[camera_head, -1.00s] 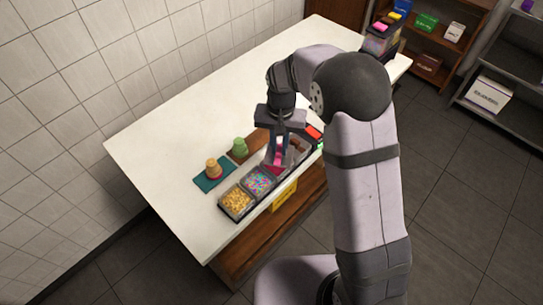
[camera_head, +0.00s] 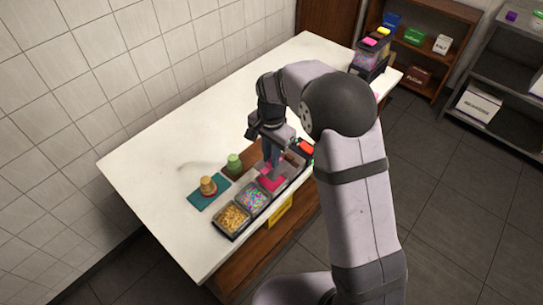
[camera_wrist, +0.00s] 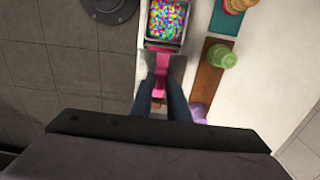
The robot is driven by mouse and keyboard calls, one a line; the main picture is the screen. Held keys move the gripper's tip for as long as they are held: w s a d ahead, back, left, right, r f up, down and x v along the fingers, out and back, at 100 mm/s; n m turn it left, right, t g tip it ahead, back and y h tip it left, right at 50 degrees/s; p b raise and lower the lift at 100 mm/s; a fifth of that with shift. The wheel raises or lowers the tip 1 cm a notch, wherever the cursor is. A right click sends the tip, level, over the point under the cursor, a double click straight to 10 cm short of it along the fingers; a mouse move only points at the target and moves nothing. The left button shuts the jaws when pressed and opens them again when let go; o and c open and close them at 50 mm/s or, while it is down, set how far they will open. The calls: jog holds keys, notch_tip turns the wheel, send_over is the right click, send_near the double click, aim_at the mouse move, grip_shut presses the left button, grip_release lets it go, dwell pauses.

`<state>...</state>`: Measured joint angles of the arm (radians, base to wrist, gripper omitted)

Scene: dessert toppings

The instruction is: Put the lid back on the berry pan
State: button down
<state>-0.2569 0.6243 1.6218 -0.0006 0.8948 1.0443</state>
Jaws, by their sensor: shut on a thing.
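The lid also shows in the wrist view (camera_wrist: 160,75) between the two fingers, beside the sprinkle pan (camera_wrist: 166,22). In the head view, the lid is at the pan place just past the sprinkle pan (camera_head: 253,198).
A pan of golden topping (camera_head: 233,218) ends the row at the near side. A teal mat (camera_head: 205,197) carries a tan stacked item (camera_head: 208,186). A green item (camera_head: 234,164) stands on a brown board. The white counter (camera_head: 190,135) is clear behind them.

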aim_at(271, 169)
jog(key=shift+f+b, duration=1.6)
jog(key=shift+f, duration=0.35)
jog(key=shift+f+b, duration=0.35)
jog(key=shift+f, duration=0.45)
jog(key=shift+f, duration=0.45)
dwell(0.4)
jog(key=c, duration=1.6)
grip_release()
jog(key=shift+o, duration=0.6)
jog(key=o, duration=0.3)
jog(key=shift+r+p, duration=0.15)
jog(key=shift+p, duration=0.15)
